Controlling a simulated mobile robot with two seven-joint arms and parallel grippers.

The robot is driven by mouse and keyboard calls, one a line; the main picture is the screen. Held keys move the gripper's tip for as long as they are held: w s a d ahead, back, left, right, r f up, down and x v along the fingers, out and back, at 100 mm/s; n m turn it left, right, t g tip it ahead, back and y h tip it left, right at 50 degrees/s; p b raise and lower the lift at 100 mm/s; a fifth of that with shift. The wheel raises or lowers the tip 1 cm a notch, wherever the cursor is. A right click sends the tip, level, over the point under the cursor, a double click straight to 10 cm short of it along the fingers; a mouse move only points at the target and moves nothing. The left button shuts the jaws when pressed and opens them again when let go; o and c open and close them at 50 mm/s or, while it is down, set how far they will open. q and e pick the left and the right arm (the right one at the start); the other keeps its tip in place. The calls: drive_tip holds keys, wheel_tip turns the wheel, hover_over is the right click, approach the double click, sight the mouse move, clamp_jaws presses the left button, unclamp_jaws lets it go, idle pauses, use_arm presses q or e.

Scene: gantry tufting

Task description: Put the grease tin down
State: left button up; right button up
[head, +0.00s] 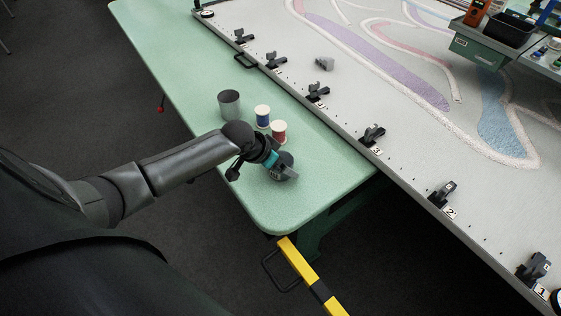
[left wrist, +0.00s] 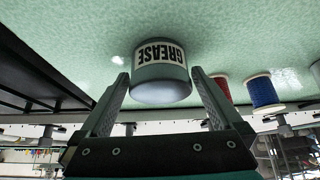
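The grease tin (left wrist: 161,70) is a grey-green cylinder with a white GREASE label, upside down in the left wrist view. Its base appears to rest on the green table (left wrist: 60,45). My left gripper (left wrist: 160,76) has its fingers apart, one on each side of the tin, with thin gaps showing. In the head view my left gripper (head: 283,171) is low over the near end of the table (head: 290,212). There the tin (head: 286,158) is a dark shape partly hidden by the gripper. My right gripper is not in view.
A red spool (head: 279,132), a blue spool (head: 263,117) and a grey cup (head: 229,104) stand just beyond the gripper. The tufting frame (head: 340,135) with black clamps runs along the table's right side. The table's near corner is clear. A yellow-black bar (head: 308,275) lies below it.

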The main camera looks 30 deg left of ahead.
use_arm(q)
drive_tip(key=shift+r, duration=0.2)
drive_tip(key=p+v, duration=0.3)
drive_tip(key=v, duration=0.9)
drive_tip(key=shift+p, duration=0.4)
